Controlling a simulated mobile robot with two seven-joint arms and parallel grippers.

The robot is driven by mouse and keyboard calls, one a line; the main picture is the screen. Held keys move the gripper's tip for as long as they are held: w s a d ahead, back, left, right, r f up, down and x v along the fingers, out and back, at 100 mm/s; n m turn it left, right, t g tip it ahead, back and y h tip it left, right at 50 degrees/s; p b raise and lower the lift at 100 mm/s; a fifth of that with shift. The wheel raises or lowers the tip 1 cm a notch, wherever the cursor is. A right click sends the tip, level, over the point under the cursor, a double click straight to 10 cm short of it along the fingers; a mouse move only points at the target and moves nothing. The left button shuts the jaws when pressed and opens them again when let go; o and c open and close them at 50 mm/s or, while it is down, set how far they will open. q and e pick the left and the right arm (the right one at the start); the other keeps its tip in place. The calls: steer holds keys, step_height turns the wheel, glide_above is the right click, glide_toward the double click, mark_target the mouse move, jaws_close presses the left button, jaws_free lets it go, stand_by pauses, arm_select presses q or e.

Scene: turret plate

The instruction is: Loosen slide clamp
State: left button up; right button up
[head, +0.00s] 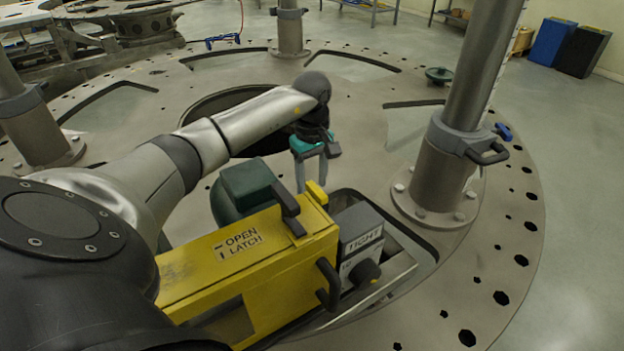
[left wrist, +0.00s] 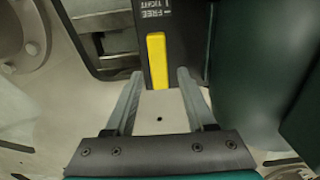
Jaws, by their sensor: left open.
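The slide clamp appears to be the dark block marked FREE and TIGHT in the left wrist view, with a yellow lever (left wrist: 157,58) on it. In the head view a yellow tab (head: 317,193), which looks like the same lever, stands at the far end of the yellow box, beside a grey block (head: 359,235) marked TIGHT. My left gripper (head: 314,182) is open just behind that tab. In the left wrist view the near end of the lever lies between the fingertips (left wrist: 160,74); neither finger clearly touches it. My right gripper is out of view.
The yellow box (head: 215,268) marked OPEN LATCH has black handles. A dark green rounded body (head: 229,202) stands beside it. A thick post with a grey collar (head: 458,136) rises at right from the round plate (head: 520,235), which has cut-outs and holes.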

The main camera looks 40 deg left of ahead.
arm_select(q)
steer(key=shift+c, duration=0.2)
jaws_close()
steer(key=shift+r+n, duration=0.1)
steer(key=shift+n, duration=0.2)
steer(key=n, duration=0.2)
steer(key=shift+s+a+n+p, duration=0.1)
steer(key=shift+s+n+p, duration=0.15)
steer(key=shift+n+p, duration=0.05)
steer(key=n, duration=0.3)
steer(key=s+n+p, duration=0.1)
steer(key=n, duration=0.4)
steer(key=n+p, duration=0.1)
steer(key=n, duration=0.1)
steer(key=shift+s+d+n, duration=0.2)
steer(key=shift+d+n, duration=0.15)
steer(key=shift+n, duration=0.05)
steer(key=shift+s+d+n+p, duration=0.15)
steer(key=shift+n+p, duration=0.2)
steer(key=shift+n, duration=0.6)
steer(key=shift+w+d+n+p, duration=0.1)
steer(key=shift+n+p, duration=0.25)
steer(key=shift+n, duration=0.6)
